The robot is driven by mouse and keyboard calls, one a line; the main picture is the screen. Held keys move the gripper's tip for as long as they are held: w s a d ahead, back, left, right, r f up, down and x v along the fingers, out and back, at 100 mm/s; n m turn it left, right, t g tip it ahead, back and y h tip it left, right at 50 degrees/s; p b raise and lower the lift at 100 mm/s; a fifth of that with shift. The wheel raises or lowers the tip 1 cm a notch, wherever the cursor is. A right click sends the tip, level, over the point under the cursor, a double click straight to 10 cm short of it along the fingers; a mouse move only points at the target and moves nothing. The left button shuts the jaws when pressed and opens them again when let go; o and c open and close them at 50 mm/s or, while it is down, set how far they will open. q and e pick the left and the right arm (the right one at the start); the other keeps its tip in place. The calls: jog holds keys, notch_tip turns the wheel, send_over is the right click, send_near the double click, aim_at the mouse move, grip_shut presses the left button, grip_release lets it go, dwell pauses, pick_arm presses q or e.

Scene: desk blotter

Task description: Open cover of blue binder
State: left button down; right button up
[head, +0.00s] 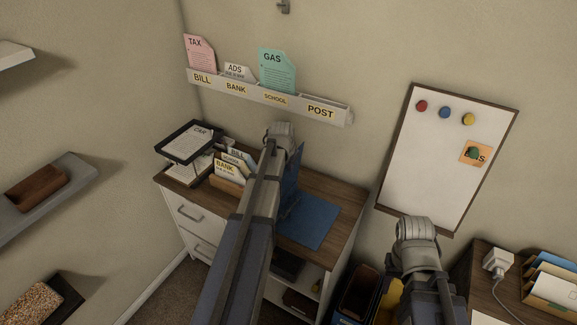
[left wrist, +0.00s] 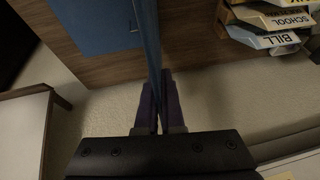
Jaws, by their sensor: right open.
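The blue binder (head: 308,224) lies on the wooden top of a white cabinet. Its cover (head: 291,172) stands roughly upright, raised from the flat part, partly hidden behind my left arm. In the left wrist view the binder's flat part (left wrist: 98,25) is at upper left, and the cover is a thin edge-on blue strip (left wrist: 151,45). My left gripper (head: 281,136) is at the cover's top; its fingers (left wrist: 158,103) lie close on either side of the cover and grip it. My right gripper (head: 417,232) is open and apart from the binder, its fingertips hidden.
On the cabinet (head: 345,188), left of the binder, are a file box with labelled cards (head: 228,168) and a tilted tray (head: 190,142). A wall rack (head: 265,97) hangs above. A whiteboard (head: 435,150) is at right, above a desk with a plug (head: 497,262).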

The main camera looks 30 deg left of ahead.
pick_arm(q)
jog(key=c, duration=1)
grip_release()
jog(key=shift+c, duration=0.2)
jog(key=p+v, duration=0.8)
jog(key=v, duration=0.1)
jog(key=shift+d, duration=0.3)
jog(key=shift+r, duration=0.1)
jog(key=p+v, duration=0.7)
jog(key=shift+r, duration=0.25)
jog(key=shift+s, duration=0.15)
